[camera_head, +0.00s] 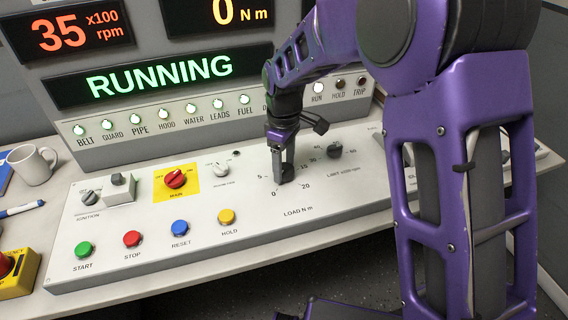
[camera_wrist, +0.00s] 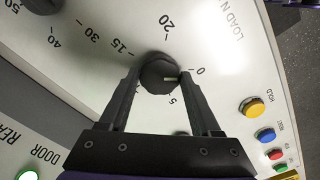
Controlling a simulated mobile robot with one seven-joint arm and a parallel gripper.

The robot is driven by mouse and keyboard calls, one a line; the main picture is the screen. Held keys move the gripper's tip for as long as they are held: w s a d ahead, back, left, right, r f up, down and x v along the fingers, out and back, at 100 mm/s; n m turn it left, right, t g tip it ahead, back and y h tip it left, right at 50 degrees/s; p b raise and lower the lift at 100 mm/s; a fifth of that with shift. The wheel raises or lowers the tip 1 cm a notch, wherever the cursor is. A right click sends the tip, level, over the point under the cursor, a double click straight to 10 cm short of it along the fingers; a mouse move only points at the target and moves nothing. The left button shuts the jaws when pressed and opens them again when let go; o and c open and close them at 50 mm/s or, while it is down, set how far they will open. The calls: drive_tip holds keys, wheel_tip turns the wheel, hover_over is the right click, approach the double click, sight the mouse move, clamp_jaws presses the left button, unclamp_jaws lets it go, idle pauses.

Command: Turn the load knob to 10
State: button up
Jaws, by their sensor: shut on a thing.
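The load knob (camera_wrist: 157,73) is a dark round knob on the pale panel, with a white pointer mark. In the wrist view the mark points right, towards the stretch of scale between 0 and 5, nearer 0. My gripper (camera_wrist: 160,78) is shut on the knob, one finger on each side. The scale figures 0, 5, 15 and 20 show around it; 10 is hidden behind my gripper. In the head view my gripper (camera_head: 285,177) points down at the knob above the label LOAD N m and mostly hides it. The torque display (camera_head: 240,11) reads 0 N m.
The limit knob (camera_head: 334,151) is just right of my gripper. The red main switch (camera_head: 175,179) and a row of push buttons, including yellow HOLD (camera_head: 227,216), lie to the left. A sign (camera_head: 160,76) reads RUNNING; the speed display (camera_head: 75,31) reads 35 x100 rpm.

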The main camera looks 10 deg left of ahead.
drive_tip(key=shift+m, duration=0.4)
drive_tip(key=m+p, duration=0.1)
drive_tip(key=m, duration=0.1)
drive_tip(key=shift+r+m, duration=0.1)
drive_tip(key=shift+m, duration=0.2)
drive_tip(key=m+p, duration=0.1)
drive_tip(key=m, duration=0.2)
drive_tip(key=shift+m, duration=0.4)
drive_tip(key=m+p, duration=0.1)
drive_tip(key=m, duration=0.6)
drive_tip(key=shift+p, duration=0.3)
drive_tip(key=m+p, duration=0.1)
drive_tip(key=m, duration=0.2)
drive_tip(key=shift+m, duration=0.4)
drive_tip(key=m+p, duration=0.1)
drive_tip(key=m, duration=0.2)
drive_tip(key=shift+m, duration=0.4)
drive_tip(key=m+p, duration=0.2)
drive_tip(key=m, duration=0.4)
drive_tip(key=shift+p, duration=0.4)
